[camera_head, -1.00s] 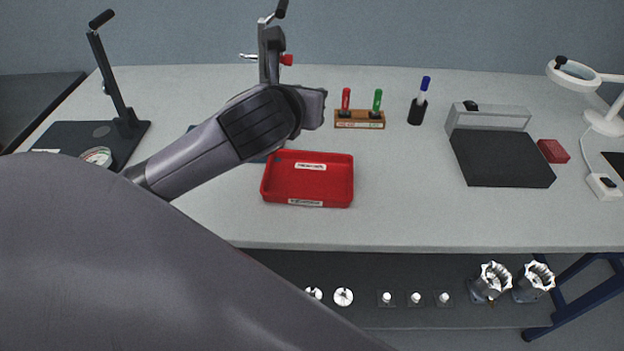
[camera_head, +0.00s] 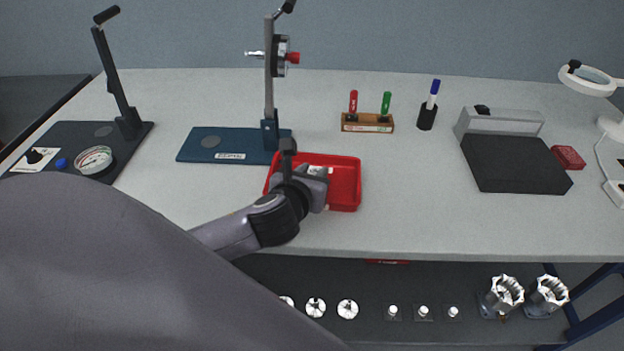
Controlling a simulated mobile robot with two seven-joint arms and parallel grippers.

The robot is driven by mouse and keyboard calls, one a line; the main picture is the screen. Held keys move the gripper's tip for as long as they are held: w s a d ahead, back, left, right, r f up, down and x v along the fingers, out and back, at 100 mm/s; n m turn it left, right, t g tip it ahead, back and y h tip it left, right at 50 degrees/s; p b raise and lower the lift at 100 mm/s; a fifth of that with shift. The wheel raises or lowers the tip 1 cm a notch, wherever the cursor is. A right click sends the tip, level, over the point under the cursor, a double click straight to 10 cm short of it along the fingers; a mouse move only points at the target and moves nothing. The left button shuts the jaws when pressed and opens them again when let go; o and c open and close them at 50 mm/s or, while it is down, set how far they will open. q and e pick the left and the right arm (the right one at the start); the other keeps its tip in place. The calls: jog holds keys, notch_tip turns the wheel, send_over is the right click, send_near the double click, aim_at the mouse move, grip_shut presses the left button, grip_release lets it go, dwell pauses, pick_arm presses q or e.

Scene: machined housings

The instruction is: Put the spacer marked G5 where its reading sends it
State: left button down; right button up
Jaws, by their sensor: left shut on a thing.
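My left gripper (camera_head: 316,188) is over the left part of the red tray (camera_head: 346,188), at or just above it. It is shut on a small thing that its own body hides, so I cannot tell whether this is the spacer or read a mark. The gauge stand (camera_head: 269,90) has a dial at its top and a blue base (camera_head: 195,147) with a white label. It stands behind the tray, with nothing clearly seen on its plate. My right gripper is not in view.
A wooden holder (camera_head: 367,124) carries a red and a green marker. A lever press (camera_head: 120,90) stands at left. White parts lie on the lower shelf (camera_head: 370,332).

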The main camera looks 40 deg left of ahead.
pick_arm(q)
jog(key=shift+f, duration=0.45)
jog(key=shift+f, duration=0.15)
jog(key=c, duration=0.8)
grip_release()
jog(key=shift+s+r, duration=0.1)
jog(key=shift+r, duration=0.1)
jog(key=p+v, duration=0.1)
jog(key=v, duration=1)
jog(key=shift+s+d+r, duration=0.1)
jog(key=shift+s, duration=0.25)
